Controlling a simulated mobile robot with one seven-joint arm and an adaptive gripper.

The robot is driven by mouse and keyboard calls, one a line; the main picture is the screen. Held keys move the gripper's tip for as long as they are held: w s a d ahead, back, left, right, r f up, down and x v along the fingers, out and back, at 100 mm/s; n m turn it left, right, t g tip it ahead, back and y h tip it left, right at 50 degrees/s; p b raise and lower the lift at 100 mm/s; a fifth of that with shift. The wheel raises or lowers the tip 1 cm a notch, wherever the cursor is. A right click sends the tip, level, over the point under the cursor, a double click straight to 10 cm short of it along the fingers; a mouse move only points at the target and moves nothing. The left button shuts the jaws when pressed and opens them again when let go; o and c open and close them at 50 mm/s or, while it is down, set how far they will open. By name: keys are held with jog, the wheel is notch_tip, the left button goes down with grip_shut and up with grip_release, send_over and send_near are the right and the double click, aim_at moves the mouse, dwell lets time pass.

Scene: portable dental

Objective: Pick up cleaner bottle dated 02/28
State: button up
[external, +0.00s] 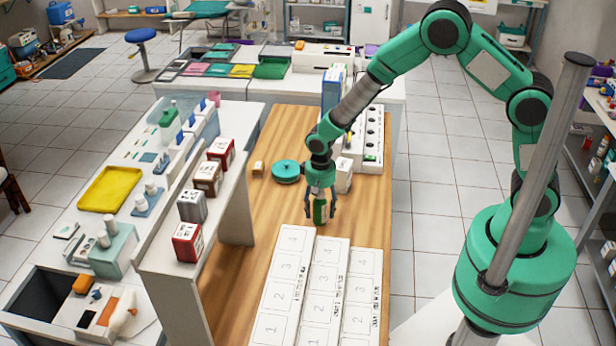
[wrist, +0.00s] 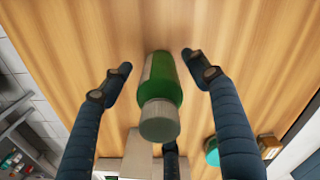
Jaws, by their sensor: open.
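A green bottle (external: 320,209) with a grey cap stands on the wooden table, beyond the white numbered boards. In the wrist view the bottle (wrist: 165,78) is near the centre, its cap toward the camera. No date can be read on it. My gripper (external: 320,214) is lowered around the bottle, with fingers on both sides. In the wrist view my gripper (wrist: 157,65) is open, and gaps show between the fingers and the bottle. Another green bottle (external: 173,112) stands on the left counter; its label cannot be read.
White boards with numbered squares (external: 285,280) lie in front of the gripper. A round teal object (external: 286,171) and a small tan box (external: 259,168) sit to its left, a white box (external: 343,178) just behind. Several boxes (external: 187,243) line the raised shelf at left.

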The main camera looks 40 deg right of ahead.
jog(key=shift+f, duration=0.65)
jog(key=c, duration=1.4)
